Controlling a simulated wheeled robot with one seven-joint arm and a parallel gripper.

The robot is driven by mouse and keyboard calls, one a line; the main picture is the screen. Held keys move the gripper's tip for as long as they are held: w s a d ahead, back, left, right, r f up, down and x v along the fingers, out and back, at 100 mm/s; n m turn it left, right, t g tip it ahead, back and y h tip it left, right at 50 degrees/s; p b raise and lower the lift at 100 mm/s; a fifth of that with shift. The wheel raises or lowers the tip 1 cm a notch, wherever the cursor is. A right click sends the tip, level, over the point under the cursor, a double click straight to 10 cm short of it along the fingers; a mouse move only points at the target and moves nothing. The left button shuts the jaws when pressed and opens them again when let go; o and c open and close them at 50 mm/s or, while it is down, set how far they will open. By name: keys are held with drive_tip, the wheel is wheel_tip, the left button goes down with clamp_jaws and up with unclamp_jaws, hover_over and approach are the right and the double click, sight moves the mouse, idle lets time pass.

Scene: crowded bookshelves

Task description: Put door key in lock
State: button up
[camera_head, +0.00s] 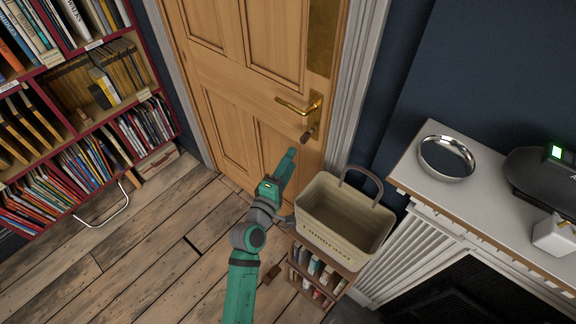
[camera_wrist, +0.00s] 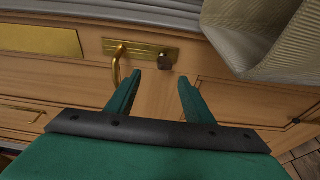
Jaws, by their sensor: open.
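The wooden door (camera_head: 240,55) carries a brass plate with a lever handle (camera_head: 292,106). A small dark brown piece (camera_head: 307,136), which looks like the head of the key, sticks out at the lock end of the plate below the handle. In the wrist view this dark piece (camera_wrist: 167,60) sits at the right end of the brass plate (camera_wrist: 142,50), just beyond my fingertips. My gripper (camera_head: 290,156) points at the door below the lock. In the wrist view my gripper (camera_wrist: 160,76) is open, with nothing between its fingers. How deep the key sits cannot be told.
A cream basket (camera_head: 335,246) stands on a small bookcase (camera_head: 318,275) close to the right of my gripper. A mantel (camera_head: 420,180) with a metal bowl (camera_head: 446,158) is farther right. Bookshelves (camera_head: 70,135) stand at the left. The floor (camera_head: 150,225) between is mostly clear.

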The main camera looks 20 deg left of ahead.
drive_tip(key=shift+s, duration=0.45)
drive_tip(key=shift+s+f, duration=0.1)
drive_tip(key=shift+s, duration=0.05)
drive_tip(key=c, duration=0.9)
drive_tip(key=s+f+m, duration=0.1)
drive_tip(key=s+m, duration=0.1)
drive_tip(key=s+f+m, duration=0.1)
drive_tip(key=s, duration=0.2)
drive_tip(key=s+f+m+g+y, duration=0.1)
drive_tip(key=s+f+m, duration=0.1)
drive_tip(key=s, duration=0.1)
drive_tip(key=shift+s+a+m, duration=0.25)
drive_tip(key=shift+a+m, duration=0.05)
drive_tip(key=shift+a, duration=0.05)
clamp_jaws()
drive_tip(key=s+d+f+m+g, duration=0.1)
drive_tip(key=s+d+f+m, duration=0.15)
drive_tip(key=s, duration=0.35)
drive_tip(key=s+d+f+m, duration=0.2)
drive_tip(key=s+m, duration=0.1)
drive_tip(key=s, duration=0.4)
drive_tip(key=s+d+r+m, duration=0.2)
drive_tip(key=s+d+m, duration=0.1)
drive_tip(key=s+d, duration=0.4)
drive_tip(key=s+d+r+m, duration=0.1)
drive_tip(key=s+d+m, duration=0.2)
drive_tip(key=s+d, duration=0.4)
drive_tip(key=s, duration=0.3)
drive_tip(key=shift+d+r+g, duration=0.3)
drive_tip(key=shift+d+r, duration=0.05)
